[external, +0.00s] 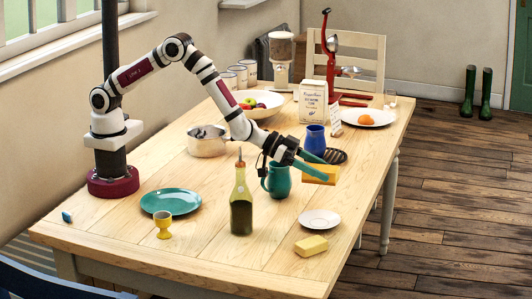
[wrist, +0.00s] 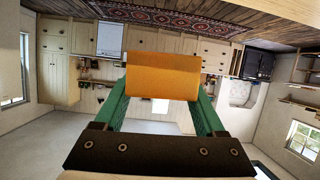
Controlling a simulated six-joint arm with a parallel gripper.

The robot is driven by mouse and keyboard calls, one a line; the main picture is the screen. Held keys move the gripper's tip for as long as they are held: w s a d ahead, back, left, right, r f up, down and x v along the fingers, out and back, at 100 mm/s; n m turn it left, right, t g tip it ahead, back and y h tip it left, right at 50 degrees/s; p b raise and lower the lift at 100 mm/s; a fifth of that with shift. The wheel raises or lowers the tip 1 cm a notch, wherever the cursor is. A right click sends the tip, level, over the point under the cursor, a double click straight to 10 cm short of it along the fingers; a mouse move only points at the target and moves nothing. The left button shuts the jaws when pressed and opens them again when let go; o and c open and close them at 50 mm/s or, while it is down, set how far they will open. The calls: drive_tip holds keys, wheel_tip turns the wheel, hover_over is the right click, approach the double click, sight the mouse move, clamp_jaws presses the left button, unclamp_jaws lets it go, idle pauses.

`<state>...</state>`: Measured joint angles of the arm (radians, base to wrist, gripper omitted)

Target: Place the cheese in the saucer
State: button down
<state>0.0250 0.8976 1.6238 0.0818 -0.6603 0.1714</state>
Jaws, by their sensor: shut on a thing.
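My gripper (external: 318,168) is shut on an orange-yellow block, the cheese (external: 320,176), and holds it above the table. In the wrist view the cheese (wrist: 162,76) sits between the two green fingers, level across the picture. The saucer (external: 319,219) is small, white and empty. It lies on the table near the right edge, below the cheese in the external view and apart from it.
A teal mug (external: 278,182) stands just below my gripper, with a blue cup (external: 314,139) behind. A bottle (external: 241,204) stands left of the saucer. A pale yellow block (external: 311,245) lies in front of it. A teal plate (external: 170,201) and egg cup (external: 163,224) are at left.

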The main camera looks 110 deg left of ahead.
drive_tip(key=shift+m, duration=0.5)
wheel_tip(320, 180, down, 10)
drive_tip(key=shift+w+d+r, duration=0.1)
drive_tip(key=shift+d, duration=0.05)
drive_tip(key=shift+f, duration=0.25)
drive_tip(key=shift+f, duration=0.3)
unclamp_jaws()
